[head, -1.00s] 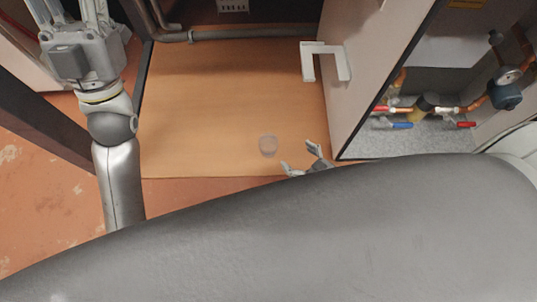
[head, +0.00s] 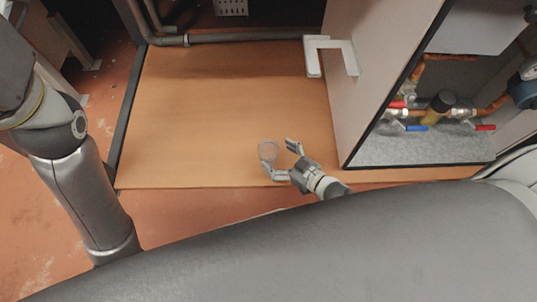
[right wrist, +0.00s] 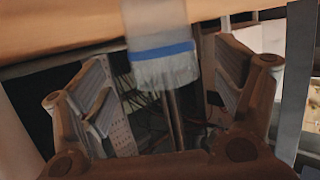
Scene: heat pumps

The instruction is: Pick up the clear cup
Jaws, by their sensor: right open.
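The clear cup (head: 268,150) stands on the wooden board (head: 200,110), near its front edge. My right gripper (head: 279,157) is open just to the right of the cup, with its two fingertips spread toward the cup. In the right wrist view a translucent cup with a blue band (right wrist: 162,52) shows between and beyond the open fingers (right wrist: 165,85), blurred at its top. I cannot tell whether a finger touches it. My left arm is at the left of the head view, but its gripper is out of the picture.
A white bracket-shaped handle (head: 331,55) sticks out from the light cabinet panel (head: 385,60) to the right of the cup. Pipes and valves (head: 435,110) are inside the cabinet. A grey pipe (head: 240,36) runs along the board's back. The board left of the cup is clear.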

